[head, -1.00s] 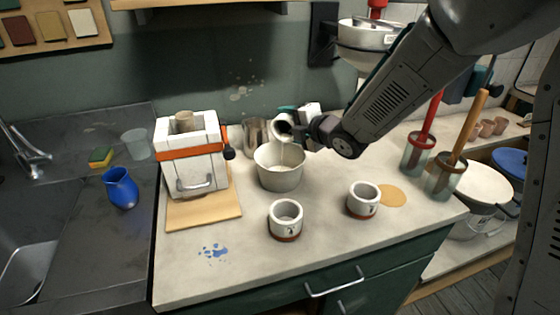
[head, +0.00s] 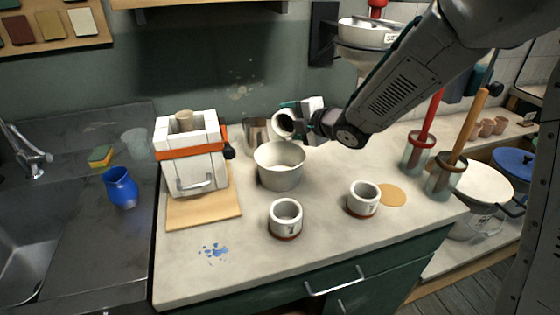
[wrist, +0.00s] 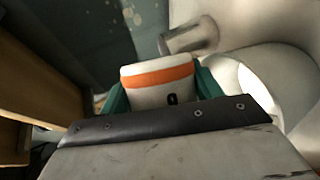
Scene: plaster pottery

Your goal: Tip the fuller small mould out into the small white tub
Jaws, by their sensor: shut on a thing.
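My gripper (head: 302,120) is shut on a small white mould (head: 283,123) above the back of the small white tub (head: 280,177). The mould is tipped on its side, its dark mouth facing the front left, and no stream shows from it. In the wrist view the mould (wrist: 158,82) shows an orange band and a dark mark between the green fingers. The tub stands upright on the counter; its inside looks pale, and its fill level is hard to tell. Two other small moulds stand upright on the counter, one at front centre (head: 285,218) and one to the right (head: 363,199).
A strapped white block mould (head: 190,160) stands on a wooden board (head: 203,212) left of the tub. A metal jug (head: 256,132) is close behind the tub. A tan disc (head: 391,195) lies at the right. The counter's front is mostly clear.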

